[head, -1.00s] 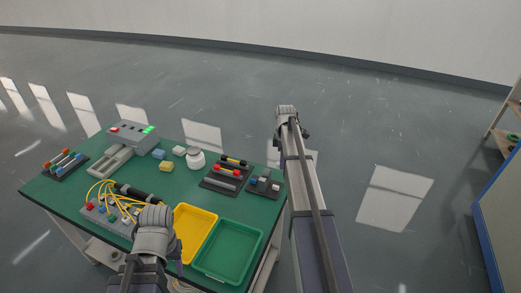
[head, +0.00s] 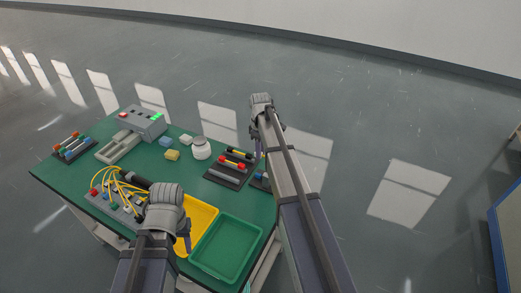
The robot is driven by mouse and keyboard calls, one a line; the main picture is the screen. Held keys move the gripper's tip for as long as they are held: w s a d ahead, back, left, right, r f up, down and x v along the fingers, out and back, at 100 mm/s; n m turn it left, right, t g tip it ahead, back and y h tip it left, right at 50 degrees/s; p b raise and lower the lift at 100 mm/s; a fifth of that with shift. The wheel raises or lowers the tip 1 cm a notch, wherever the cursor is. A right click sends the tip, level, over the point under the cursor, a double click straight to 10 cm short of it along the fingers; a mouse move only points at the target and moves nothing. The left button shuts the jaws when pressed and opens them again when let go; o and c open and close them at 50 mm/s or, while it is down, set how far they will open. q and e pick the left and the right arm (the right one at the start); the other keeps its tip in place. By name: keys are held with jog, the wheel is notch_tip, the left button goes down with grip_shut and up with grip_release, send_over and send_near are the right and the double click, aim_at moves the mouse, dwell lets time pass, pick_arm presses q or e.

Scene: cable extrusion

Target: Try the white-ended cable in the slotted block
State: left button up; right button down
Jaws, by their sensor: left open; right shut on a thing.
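The slotted grey block (head: 118,148) lies on the green table in front of a grey box (head: 143,123) with a green and a red light. No white-ended cable can be made out. My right gripper (head: 259,150) is over the table's right edge, beside the dark rack (head: 215,177) with coloured rods. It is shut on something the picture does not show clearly. My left gripper (head: 186,238) is open over the yellow tray's left side; its fingers are partly hidden by its wrist. Yellow cables (head: 118,181) loop up from a grey connector block (head: 99,202).
A green tray (head: 260,239) and a yellow tray (head: 207,207) stand at the front. A white jar (head: 201,150), a yellow block (head: 172,155) and a blue block (head: 165,141) stand mid-table. Another rack (head: 63,156) holds coloured-ended pieces at the far left.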

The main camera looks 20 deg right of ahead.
pick_arm(q)
jog(key=shift+f, duration=0.2)
pick_arm(e)
jog(key=shift+f, duration=0.2)
pick_arm(q)
notch_tip(320, 180, down, 7)
jog(key=b, duration=0.7)
pick_arm(e)
jog(key=shift+f, duration=3.55)
pick_arm(q)
jog(key=shift+f+b, duration=0.4)
jog(key=shift+b, duration=0.2)
pick_arm(e)
jog(key=shift+f, duration=0.35)
jog(key=c, duration=0.6)
grip_release()
pick_arm(q)
jog(key=shift+r, duration=0.15)
pick_arm(e)
jog(key=shift+r, duration=0.15)
notch_tip(320, 180, up, 8)
jog(key=p, duration=0.8)
pick_arm(q)
notch_tip(320, 180, up, 8)
pick_arm(e)
jog(key=shift+f, duration=0.2)
pick_arm(q)
jog(key=shift+f, duration=0.2)
